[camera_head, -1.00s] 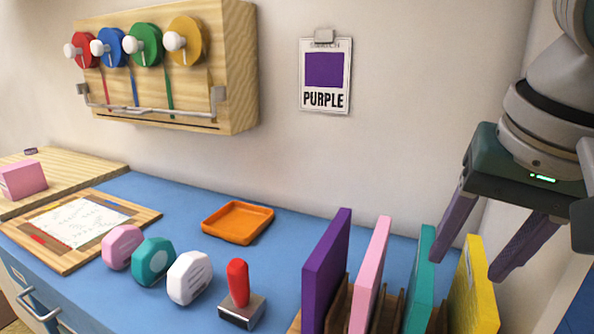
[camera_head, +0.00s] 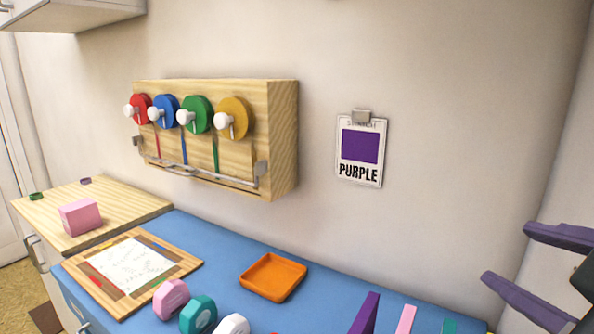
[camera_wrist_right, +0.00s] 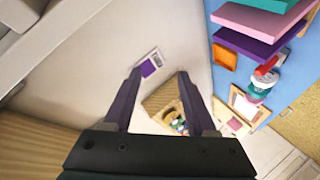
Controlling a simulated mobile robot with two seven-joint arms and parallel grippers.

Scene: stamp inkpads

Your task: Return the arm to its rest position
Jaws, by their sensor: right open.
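My right gripper (camera_head: 508,262) is at the right edge of the head view, with its two purple fingers apart and nothing between them. It is raised in front of the wall, above the right end of the blue counter. In the right wrist view the fingers (camera_wrist_right: 157,85) are also spread and empty, with the wall and the purple swatch card (camera_wrist_right: 150,64) beyond them. Most of the right arm is outside the head view. My left gripper does not show in either view.
An orange tray (camera_head: 272,277) sits on the blue counter (camera_head: 225,246). The purple (camera_head: 364,314), pink (camera_head: 405,320) and teal (camera_head: 448,325) upright pads show at the bottom edge. A wooden dispenser (camera_head: 283,140) and purple card (camera_head: 360,148) are on the wall.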

